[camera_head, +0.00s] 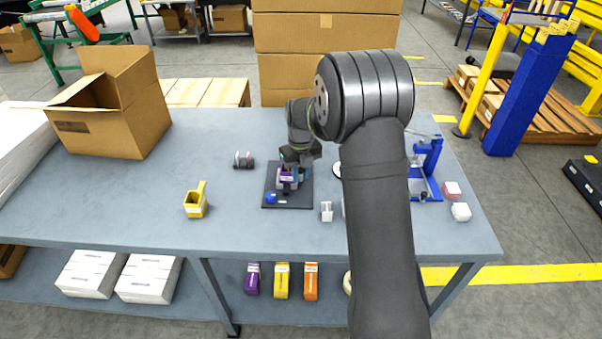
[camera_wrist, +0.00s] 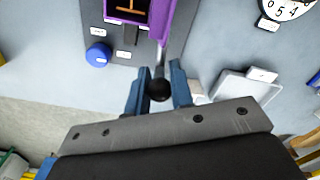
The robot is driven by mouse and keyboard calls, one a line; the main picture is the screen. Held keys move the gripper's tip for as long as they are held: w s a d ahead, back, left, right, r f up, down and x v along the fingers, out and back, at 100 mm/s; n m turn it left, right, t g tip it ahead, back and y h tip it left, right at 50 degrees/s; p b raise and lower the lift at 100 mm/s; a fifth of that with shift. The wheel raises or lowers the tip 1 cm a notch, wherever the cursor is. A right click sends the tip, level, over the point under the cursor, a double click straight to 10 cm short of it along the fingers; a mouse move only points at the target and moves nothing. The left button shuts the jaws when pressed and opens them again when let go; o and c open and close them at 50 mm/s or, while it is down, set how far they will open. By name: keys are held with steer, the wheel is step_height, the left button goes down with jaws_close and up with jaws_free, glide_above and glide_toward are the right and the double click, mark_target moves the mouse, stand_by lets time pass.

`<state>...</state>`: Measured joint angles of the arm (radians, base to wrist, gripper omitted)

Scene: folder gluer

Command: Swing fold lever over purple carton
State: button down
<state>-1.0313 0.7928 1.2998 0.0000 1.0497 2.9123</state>
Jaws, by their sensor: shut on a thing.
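The fold lever shows in the wrist view as a thin rod ending in a round black knob (camera_wrist: 160,91). My gripper (camera_wrist: 157,80) has its two blue fingers on either side of this knob and is shut on it. The purple carton (camera_wrist: 148,13) is at the top of the wrist view, just beyond the fingers, partly cut off by the frame edge. In the head view, the carton (camera_head: 285,178) stands on a dark base plate (camera_head: 295,200), and my gripper and wrist partly hide it. A blue knob (camera_wrist: 97,53) sits on the plate, left of the lever.
A yellow holder (camera_head: 196,203) stands left of the plate, and a small white block (camera_head: 327,212) stands to its right. An open cardboard box (camera_head: 115,110) is at the left.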

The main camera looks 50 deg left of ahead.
steer(key=c, duration=1.3)
jaws_free()
step_height(320, 180, up, 18)
steer(key=shift+f, duration=0.25)
